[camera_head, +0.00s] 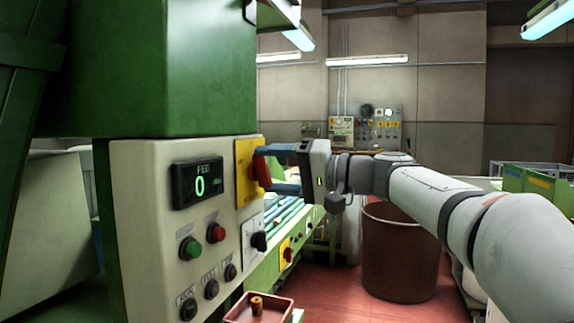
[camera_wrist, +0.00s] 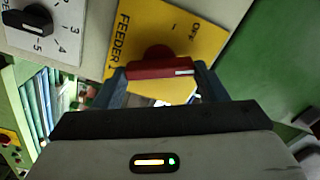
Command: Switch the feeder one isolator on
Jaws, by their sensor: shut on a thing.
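The feeder one isolator is a red handle (camera_head: 261,168) on a yellow plate (camera_head: 244,182) at the right edge of the pale control panel (camera_head: 146,210). In the wrist view the red handle (camera_wrist: 150,70) lies crosswise, with a white mark at its right end. The yellow plate (camera_wrist: 150,28) there reads FEEDER 1, and OFF stands above and right of the handle. My gripper (camera_head: 266,170) reaches in from the right, its blue fingers either side of the handle. In the wrist view my gripper (camera_wrist: 162,76) is shut on the handle, one finger at each end.
The green-lit display (camera_head: 198,183) reads 0. Push buttons and black knobs sit below it, and a black selector (camera_head: 259,241) is just under the isolator. Another red switch (camera_head: 288,254) is lower down. A brown bin (camera_head: 401,262) stands beneath my arm.

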